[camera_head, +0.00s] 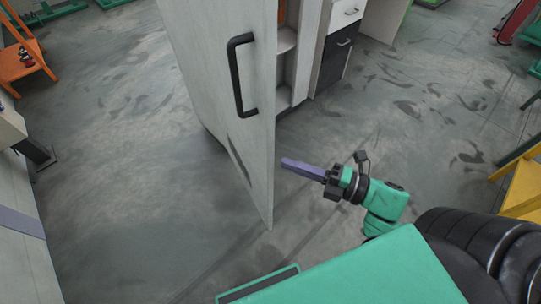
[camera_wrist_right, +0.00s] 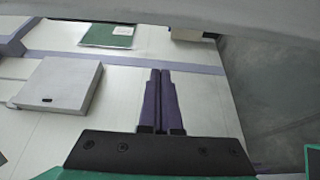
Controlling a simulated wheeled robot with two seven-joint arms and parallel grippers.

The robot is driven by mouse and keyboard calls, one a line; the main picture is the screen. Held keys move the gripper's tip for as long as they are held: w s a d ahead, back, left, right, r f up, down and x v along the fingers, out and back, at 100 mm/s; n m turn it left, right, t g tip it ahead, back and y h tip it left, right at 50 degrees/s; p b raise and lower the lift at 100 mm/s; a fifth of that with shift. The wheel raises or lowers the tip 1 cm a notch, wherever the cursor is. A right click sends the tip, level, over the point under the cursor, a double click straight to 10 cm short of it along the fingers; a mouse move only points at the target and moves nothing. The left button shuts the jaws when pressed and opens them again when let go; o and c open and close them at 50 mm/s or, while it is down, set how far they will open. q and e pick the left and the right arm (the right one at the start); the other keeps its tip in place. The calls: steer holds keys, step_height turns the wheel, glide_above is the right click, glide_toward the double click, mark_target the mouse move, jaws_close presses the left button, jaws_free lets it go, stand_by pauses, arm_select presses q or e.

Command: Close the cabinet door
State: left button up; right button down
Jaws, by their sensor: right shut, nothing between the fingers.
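The cabinet door (camera_head: 262,130) is a tall pale grey panel in the head view. It stands open, swung out toward me, with a black bar handle (camera_head: 238,75) on its face. Shelves of the cabinet (camera_head: 286,42) show to the right behind it. My right gripper (camera_head: 284,162) has purple fingers, shut and empty. Its tips point left toward the door and appear just right of its lower part; I cannot tell whether they touch. The closed fingers also show in the right wrist view (camera_wrist_right: 160,75). My left gripper is not in view.
Drawers (camera_head: 342,45) stand right of the cabinet. A yellow object (camera_head: 522,190) is at the right edge and an orange stand (camera_head: 22,62) at the upper left. Grey floor is clear left and right of the door. A flat grey box (camera_wrist_right: 58,85) shows in the wrist view.

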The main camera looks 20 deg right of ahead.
mark_target(272, 144)
steer(key=w+d+p+x, duration=0.1)
steer(key=p+x, duration=0.1)
steer(key=x, duration=0.8)
steer(key=d, duration=0.3)
steer(key=shift+s+d+f, duration=0.1)
steer(key=shift+d+f, duration=0.05)
steer(key=shift+d, duration=0.25)
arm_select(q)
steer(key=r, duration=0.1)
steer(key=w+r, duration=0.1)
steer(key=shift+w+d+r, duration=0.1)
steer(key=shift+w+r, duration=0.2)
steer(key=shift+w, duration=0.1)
arm_select(e)
steer(key=shift+a, duration=0.1)
